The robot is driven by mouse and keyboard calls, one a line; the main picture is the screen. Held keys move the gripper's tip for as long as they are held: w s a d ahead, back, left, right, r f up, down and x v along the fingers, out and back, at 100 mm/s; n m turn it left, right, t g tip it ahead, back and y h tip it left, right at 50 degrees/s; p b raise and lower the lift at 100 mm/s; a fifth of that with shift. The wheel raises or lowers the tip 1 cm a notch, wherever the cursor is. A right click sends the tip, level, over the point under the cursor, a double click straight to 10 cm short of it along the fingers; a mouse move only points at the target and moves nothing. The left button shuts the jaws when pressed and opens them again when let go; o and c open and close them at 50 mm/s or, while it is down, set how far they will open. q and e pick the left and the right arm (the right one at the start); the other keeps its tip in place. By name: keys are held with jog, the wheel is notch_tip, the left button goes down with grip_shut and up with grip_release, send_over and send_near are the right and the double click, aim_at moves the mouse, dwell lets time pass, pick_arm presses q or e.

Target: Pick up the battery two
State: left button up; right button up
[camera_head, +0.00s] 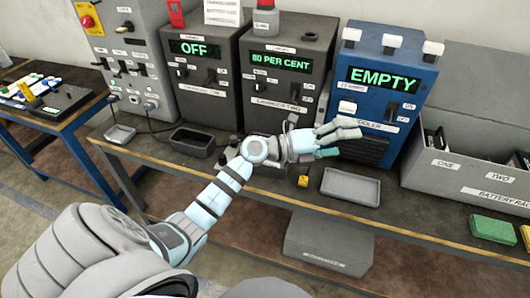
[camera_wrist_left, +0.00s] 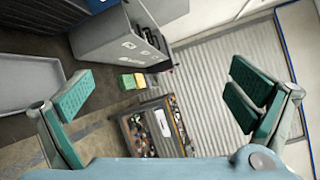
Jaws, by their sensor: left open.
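The grey battery box (camera_head: 455,177), labelled ONE, TWO and BATTERY, stands at the right of the bench. Dark upright items (camera_head: 437,138) show in its slot above ONE. Another dark item (camera_head: 520,161), possibly battery two, shows near TWO, cut by the picture's right edge. In the left wrist view the box (camera_wrist_left: 108,38) is at the top, with dark items in it too small to tell apart. My left gripper (camera_head: 338,140) is in front of the blue cooler, left of the box. Its fingers (camera_wrist_left: 160,100) are spread with nothing between them.
The blue cooler (camera_head: 410,42) reads EMPTY; two grey machines stand left of it. A green sponge (camera_head: 493,229) lies before the box. A grey bin (camera_head: 325,243) sits below.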

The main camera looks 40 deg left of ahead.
pick_arm(q)
jog(key=s+a+m+g+y, duration=0.3)
jog(key=a+g+y, duration=0.8)
jog(key=a, duration=1.1)
jog(key=w+f+b, duration=0.1)
jog(key=f, duration=0.3)
jog(key=w+a+f+n+t+y+b, duration=0.1)
jog(key=f, duration=0.3)
jog(key=w+a+f+y+b, duration=0.1)
jog(key=f+b, duration=0.1)
jog(key=f, duration=0.3)
jog(key=shift+w+a+t, duration=0.25)
jog(key=shift+t, duration=0.15)
jog(key=c, duration=1.6)
jog(key=shift+w+a+r, duration=0.1)
jog(key=shift+w, duration=0.05)
jog(key=shift+c, duration=0.6)
